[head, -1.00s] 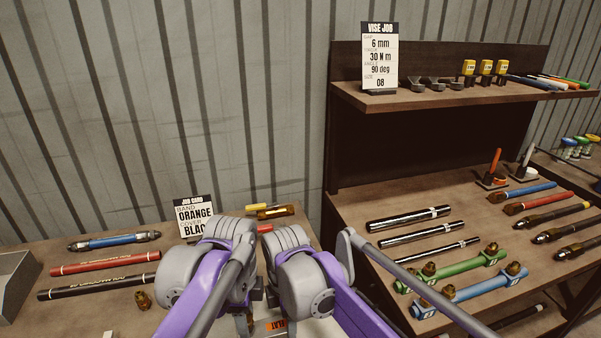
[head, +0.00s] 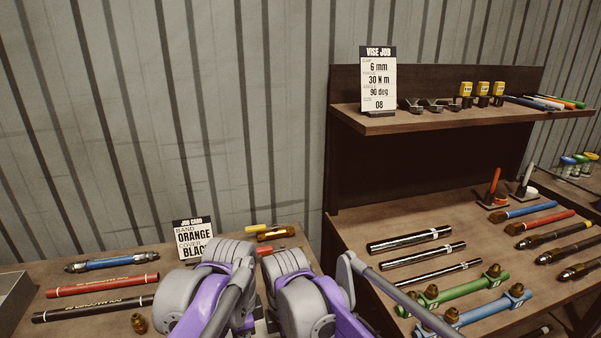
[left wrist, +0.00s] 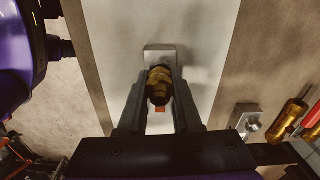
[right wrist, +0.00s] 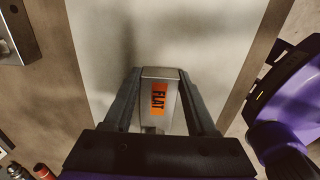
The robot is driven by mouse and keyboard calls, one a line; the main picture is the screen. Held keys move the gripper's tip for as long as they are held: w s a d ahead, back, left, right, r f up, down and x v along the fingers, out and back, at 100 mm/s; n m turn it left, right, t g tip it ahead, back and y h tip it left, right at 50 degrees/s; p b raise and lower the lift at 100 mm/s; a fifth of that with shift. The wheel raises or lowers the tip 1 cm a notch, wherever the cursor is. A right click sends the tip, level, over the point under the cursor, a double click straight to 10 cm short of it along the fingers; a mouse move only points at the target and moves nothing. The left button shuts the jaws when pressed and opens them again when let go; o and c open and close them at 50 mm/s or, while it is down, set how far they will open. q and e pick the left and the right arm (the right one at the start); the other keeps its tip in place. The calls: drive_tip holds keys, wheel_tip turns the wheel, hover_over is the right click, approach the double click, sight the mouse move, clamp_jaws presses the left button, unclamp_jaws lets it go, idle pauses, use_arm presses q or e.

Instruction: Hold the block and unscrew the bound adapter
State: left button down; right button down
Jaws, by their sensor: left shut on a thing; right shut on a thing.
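The block (right wrist: 161,77) is a grey metal piece with an orange label reading FLAT, seen in the right wrist view. My right gripper (right wrist: 158,84) is shut on it, one finger along each side. In the left wrist view the brass adapter (left wrist: 159,86) sits against the block, whose grey end (left wrist: 160,50) shows beyond it. My left gripper (left wrist: 161,77) is shut on the adapter with a finger on each side. In the head view both grippers and the block are hidden behind my grey and purple arm links. How far the adapter is threaded in cannot be seen.
A pale plate (left wrist: 112,22) lies beneath the work. A small grey block with a hole (left wrist: 246,120) and a yellow-handled tool (left wrist: 287,120) lie to its right. Hoses and a job card (head: 194,238) are on the left bench. A shelf unit (head: 440,124) stands right.

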use_arm(q)
drive_tip(key=shift+r, duration=4)
use_arm(e)
drive_tip(key=shift+c, duration=0.6)
unclamp_jaws()
